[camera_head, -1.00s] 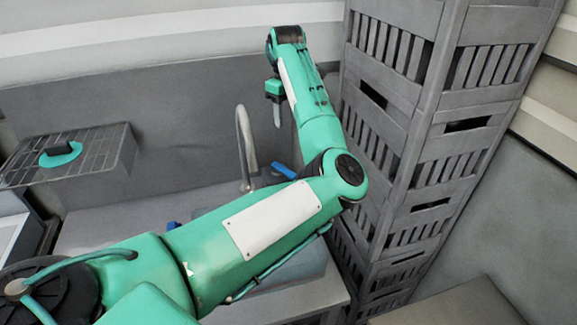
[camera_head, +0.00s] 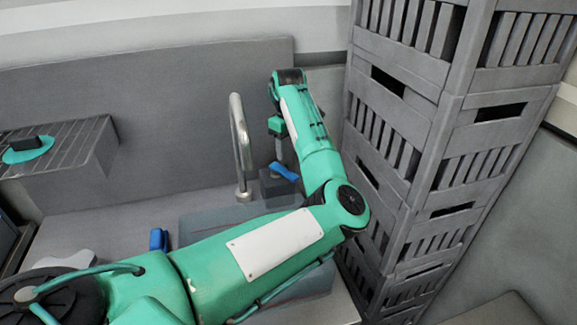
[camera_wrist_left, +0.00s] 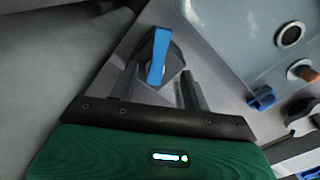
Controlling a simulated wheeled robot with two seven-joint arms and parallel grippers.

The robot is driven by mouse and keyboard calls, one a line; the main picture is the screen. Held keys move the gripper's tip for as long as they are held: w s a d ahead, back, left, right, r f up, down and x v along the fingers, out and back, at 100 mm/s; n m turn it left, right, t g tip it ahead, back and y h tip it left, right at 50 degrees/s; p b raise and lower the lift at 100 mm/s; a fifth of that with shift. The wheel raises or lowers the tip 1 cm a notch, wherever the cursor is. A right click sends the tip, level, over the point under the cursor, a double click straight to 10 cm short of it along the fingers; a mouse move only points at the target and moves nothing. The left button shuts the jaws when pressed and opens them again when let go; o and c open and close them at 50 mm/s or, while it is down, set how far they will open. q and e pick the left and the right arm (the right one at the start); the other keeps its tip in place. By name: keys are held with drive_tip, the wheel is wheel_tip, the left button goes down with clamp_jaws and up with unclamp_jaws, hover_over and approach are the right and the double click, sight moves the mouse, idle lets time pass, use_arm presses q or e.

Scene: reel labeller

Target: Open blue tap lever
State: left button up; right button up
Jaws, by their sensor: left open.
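The blue tap lever (camera_head: 284,172) sits on a dark square block beside the curved metal tap spout (camera_head: 240,140). My left gripper (camera_head: 279,156) points down just above the lever in the head view. In the left wrist view the lever (camera_wrist_left: 158,56) points upright in the picture, on its grey base. The open left gripper (camera_wrist_left: 160,88) has one finger on each side of the lever's lower end; I cannot tell whether either touches it. My right gripper is not in view.
A tall stack of grey crates (camera_head: 410,140) stands close on the right. A wire rack (camera_head: 80,145) holds a teal item at the left. A blue object (camera_head: 158,240) is by the sink's left edge.

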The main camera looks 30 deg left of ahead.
sight(288, 172)
use_arm(q)
wheel_tip(288, 172, down, 8)
drive_tip(key=shift+r+p, duration=0.15)
drive_tip(key=shift+p, duration=0.5)
clamp_jaws()
